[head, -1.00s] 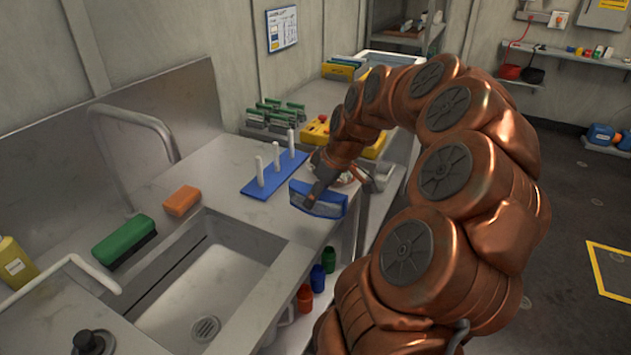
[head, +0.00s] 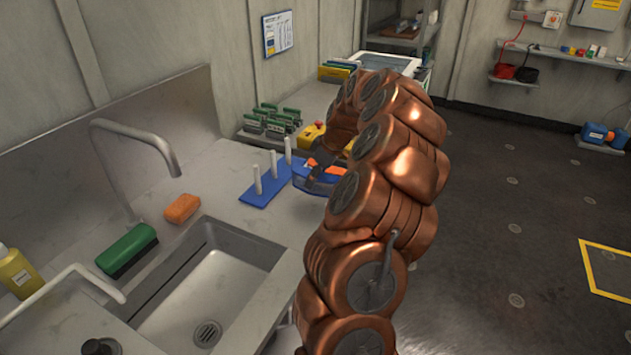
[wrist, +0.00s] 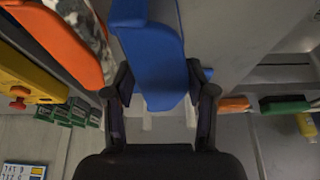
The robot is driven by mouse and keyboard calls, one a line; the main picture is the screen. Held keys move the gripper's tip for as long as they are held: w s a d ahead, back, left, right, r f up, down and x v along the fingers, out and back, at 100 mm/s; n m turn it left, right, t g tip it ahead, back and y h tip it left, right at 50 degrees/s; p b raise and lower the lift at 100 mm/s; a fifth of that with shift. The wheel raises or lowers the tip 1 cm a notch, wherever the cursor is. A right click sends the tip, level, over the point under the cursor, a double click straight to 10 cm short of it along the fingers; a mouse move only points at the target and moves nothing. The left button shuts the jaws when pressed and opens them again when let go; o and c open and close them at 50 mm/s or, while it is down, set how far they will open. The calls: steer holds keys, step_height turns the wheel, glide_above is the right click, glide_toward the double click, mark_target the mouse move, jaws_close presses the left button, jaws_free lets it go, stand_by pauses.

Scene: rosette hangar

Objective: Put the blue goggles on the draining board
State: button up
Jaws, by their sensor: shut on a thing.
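The blue goggles (head: 303,180) are raised off the counter, just right of a blue board (head: 262,194) with three upright white pegs. My gripper (wrist: 160,84) is shut on the blue goggles (wrist: 152,55), which fill the space between its fingers in the wrist view. In the head view my arm hides part of the goggles and most of the gripper. The bare metal counter (head: 215,183) lies between the pegged board and the sink; I cannot tell which surface is the draining board.
The sink basin (head: 210,290) is at the front, with a green brush (head: 127,248) and an orange sponge (head: 181,208) beside it. A yellow box (head: 312,134) and several green-topped items (head: 272,120) stand behind the pegged board. An orange item (wrist: 62,40) is left of the goggles.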

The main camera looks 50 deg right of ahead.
mark_target(316, 184)
steer(key=shift+w+d+f, duration=0.1)
steer(key=shift+w+d, duration=0.2)
steer(key=shift+d, duration=0.05)
steer(key=shift+d, duration=0.1)
steer(key=shift+w+d, duration=0.1)
steer(key=shift+f+p, duration=1.05)
steer(key=shift+f, duration=0.7)
steer(key=shift+f, duration=0.15)
steer(key=o, duration=1.2)
steer(key=shift+c, duration=0.2)
